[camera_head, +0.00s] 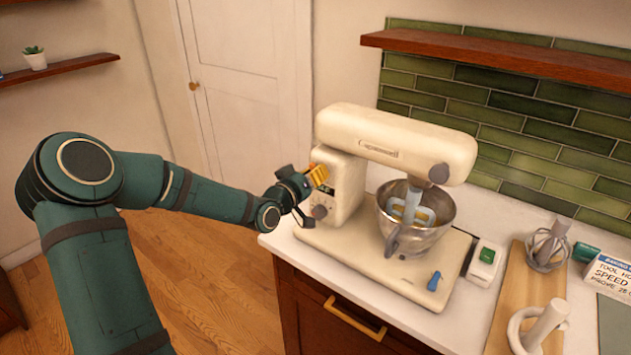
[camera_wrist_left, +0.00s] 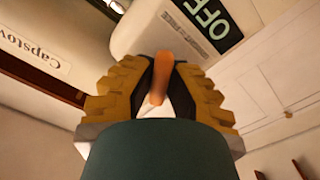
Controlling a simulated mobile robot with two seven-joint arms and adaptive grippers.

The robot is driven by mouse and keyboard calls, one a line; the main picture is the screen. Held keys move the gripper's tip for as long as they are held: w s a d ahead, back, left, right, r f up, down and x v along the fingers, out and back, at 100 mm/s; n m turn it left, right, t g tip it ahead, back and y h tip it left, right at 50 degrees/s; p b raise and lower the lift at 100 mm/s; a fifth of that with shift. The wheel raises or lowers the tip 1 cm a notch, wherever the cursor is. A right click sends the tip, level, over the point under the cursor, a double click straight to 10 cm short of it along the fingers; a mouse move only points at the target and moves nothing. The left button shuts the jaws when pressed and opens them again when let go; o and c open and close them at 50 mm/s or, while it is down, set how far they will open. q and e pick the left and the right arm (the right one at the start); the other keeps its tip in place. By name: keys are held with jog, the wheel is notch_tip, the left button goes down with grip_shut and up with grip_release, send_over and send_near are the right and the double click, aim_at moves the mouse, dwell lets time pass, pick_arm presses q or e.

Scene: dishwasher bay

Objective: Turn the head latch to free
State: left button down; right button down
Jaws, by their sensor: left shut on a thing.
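The cream stand mixer (camera_head: 395,140) stands on the counter with its head level over the steel bowl (camera_head: 428,215). My left gripper (camera_head: 314,176) is at the rear side of the mixer, just under the head. In the left wrist view, an orange lever (camera_wrist_left: 162,72), which looks like the head latch, stands between the yellow finger pads, and my left gripper (camera_wrist_left: 160,92) is shut on it. My right gripper is not in view.
A round knob (camera_head: 320,211) is on the mixer's side below the gripper. A blue lever (camera_head: 434,281) is on its base. A green-button switch (camera_head: 486,256), a wooden board (camera_head: 515,295) and a whisk (camera_head: 548,247) lie to the right. Floor at left is clear.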

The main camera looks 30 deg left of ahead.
pick_arm(q)
jog(key=m+b, duration=0.5)
jog(key=shift+r+m+b, duration=0.1)
jog(key=shift+m+b, duration=0.65)
jog(key=shift+m, duration=0.05)
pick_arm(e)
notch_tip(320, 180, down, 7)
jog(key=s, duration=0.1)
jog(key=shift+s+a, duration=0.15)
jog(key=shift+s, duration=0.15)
pick_arm(q)
jog(key=c, duration=0.9)
grip_release()
jog(key=shift+w, duration=0.1)
jog(key=shift+o, duration=0.2)
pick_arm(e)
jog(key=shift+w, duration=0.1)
pick_arm(q)
jog(key=s, duration=1.2)
jog(key=shift+a, duration=0.45)
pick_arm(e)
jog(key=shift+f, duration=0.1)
